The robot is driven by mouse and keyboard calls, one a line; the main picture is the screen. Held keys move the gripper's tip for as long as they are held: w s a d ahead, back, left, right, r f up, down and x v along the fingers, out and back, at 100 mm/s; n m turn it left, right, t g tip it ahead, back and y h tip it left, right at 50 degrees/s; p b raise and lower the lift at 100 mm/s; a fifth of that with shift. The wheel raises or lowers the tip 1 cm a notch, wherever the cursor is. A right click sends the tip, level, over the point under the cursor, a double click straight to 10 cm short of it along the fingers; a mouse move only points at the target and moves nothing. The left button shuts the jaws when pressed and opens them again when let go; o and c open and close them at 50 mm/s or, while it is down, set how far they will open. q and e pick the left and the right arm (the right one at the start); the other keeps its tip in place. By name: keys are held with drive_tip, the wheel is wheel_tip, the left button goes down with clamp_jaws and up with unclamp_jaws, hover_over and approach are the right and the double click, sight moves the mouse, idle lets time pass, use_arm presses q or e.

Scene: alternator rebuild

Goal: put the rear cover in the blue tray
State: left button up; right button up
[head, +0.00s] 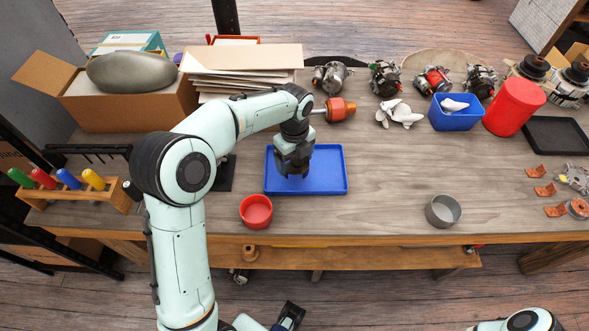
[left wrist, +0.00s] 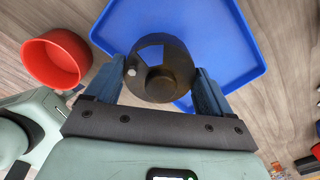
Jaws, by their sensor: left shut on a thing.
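My left gripper (head: 292,168) is over the left part of the blue tray (head: 329,172), pointing down. In the left wrist view its two fingers (left wrist: 163,88) are shut on the rear cover (left wrist: 176,58), a dark round piece with a raised round hub. The blue tray (left wrist: 232,45) lies beneath the cover in that view, and its visible floor is bare. In the head view the gripper largely hides the cover. I cannot tell the gap between cover and tray. What seems to be my right gripper (head: 290,316) is at the bottom edge; its jaws are unclear.
A red round bin (head: 256,212) stands just in front of the tray, and a grey one (head: 443,211) further right. An orange-and-copper part (head: 340,109) lies behind the tray. Alternators line the back.

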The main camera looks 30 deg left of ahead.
sight(294, 159)
use_arm(q)
wheel_tip(294, 159, down, 5)
drive_tip(key=shift+f+b, duration=0.1)
drive_tip(key=shift+b, duration=0.2)
drive_tip(key=o, duration=0.9)
drive_tip(key=shift+f, duration=0.1)
wheel_tip(294, 159, up, 12)
drive_tip(key=shift+r+p, duration=0.2)
drive_tip(key=shift+p, duration=0.7)
drive_tip(key=shift+s, duration=0.1)
